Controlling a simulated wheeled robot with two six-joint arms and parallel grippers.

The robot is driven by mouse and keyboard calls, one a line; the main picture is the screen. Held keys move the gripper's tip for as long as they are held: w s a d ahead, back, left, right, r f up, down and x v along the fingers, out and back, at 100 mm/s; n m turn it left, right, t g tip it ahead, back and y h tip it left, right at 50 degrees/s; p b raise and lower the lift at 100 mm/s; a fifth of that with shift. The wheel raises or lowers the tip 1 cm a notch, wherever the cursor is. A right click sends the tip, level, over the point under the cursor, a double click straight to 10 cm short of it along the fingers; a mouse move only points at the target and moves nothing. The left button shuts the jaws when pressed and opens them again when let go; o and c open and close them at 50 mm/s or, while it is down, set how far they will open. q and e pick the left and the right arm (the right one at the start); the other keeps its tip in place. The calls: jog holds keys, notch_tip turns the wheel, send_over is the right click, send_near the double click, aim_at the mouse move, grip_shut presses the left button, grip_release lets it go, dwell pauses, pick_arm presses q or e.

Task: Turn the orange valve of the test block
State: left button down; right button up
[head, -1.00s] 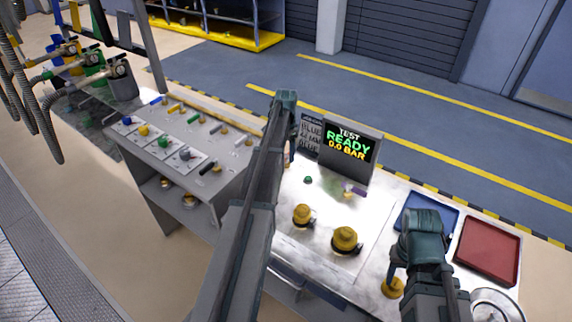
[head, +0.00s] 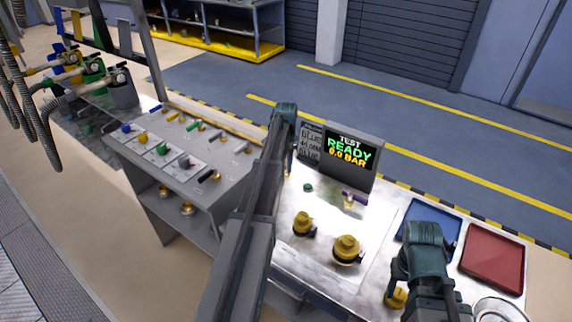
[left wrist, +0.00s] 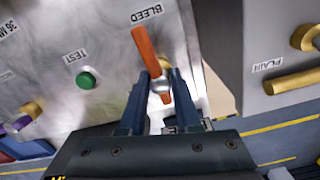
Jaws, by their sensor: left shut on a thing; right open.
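The orange valve (left wrist: 144,48) is a bar handle on the metal test block (left wrist: 60,40), beside the label BLEED in the left wrist view. My left gripper (left wrist: 160,88) has its two fingers on either side of the handle's lower part and is shut on it. A round metal hub shows between the fingers. In the head view my left arm hides the valve and most of that gripper. My right gripper (head: 402,270) is open above the right part of the bench, pointing down; its fingertips are partly hidden.
A green TEST button (left wrist: 86,80) and a purple-handled fitting (left wrist: 20,123) are on the block. A screen (head: 350,152) reads READY, 0.0 BAR. Two brass caps (head: 346,248) stand in front. Blue (head: 420,213) and red (head: 492,255) trays lie right. A valve panel (head: 180,150) stands left.

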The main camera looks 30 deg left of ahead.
pick_arm(q)
jog(key=shift+n, duration=0.3)
jog(key=n, duration=1.2)
jog(key=shift+n, duration=2.5)
jog(key=c, duration=0.6)
grip_release()
